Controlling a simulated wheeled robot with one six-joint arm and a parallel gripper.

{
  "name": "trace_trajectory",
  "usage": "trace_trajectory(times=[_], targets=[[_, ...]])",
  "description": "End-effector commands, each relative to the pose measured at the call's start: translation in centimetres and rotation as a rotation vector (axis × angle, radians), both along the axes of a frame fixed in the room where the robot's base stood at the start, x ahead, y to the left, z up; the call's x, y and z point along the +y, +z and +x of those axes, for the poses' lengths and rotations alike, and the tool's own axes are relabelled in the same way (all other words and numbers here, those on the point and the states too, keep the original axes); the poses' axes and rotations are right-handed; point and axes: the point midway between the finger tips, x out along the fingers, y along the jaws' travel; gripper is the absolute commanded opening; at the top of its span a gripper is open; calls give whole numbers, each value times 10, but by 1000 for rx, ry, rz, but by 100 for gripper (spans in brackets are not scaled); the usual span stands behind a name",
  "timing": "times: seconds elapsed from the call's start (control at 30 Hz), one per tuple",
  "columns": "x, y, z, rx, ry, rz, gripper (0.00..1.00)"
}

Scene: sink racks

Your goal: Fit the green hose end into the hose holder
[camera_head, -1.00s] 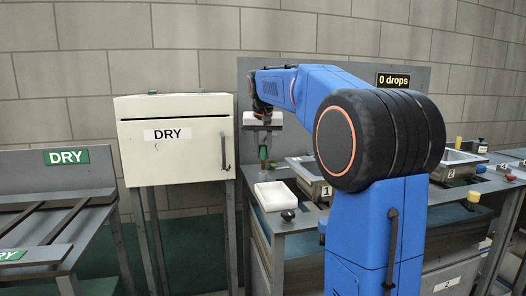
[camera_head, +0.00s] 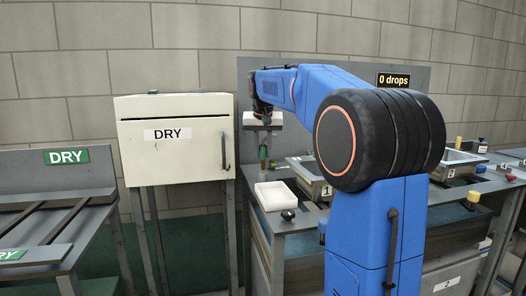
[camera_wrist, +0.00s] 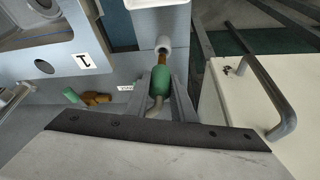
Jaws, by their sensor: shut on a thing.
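My gripper (camera_wrist: 161,92) is shut on the green hose end (camera_wrist: 160,80), which also shows in the head view (camera_head: 263,152). A grey hose bends away behind it, between the fingers. Its brass tip (camera_wrist: 163,60) points at a pale round socket, which looks like the hose holder (camera_wrist: 163,44). The tip meets or overlaps the socket's near edge in the wrist view; I cannot tell whether it is inside.
A second green and brass fitting (camera_wrist: 95,98) lies to the left in the wrist view. A white tray (camera_head: 274,207) sits on the bench's front left corner. The cream DRY cabinet (camera_head: 175,155) stands close on the left, its handle sticking out. Sink basins are to the right.

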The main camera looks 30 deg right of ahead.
Motion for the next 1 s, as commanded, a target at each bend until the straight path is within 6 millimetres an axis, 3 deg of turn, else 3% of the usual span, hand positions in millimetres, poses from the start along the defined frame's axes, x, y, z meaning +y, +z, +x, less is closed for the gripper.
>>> trace_trajectory(times=[1.0], targets=[[0,-20,0,0,0,0,0]])
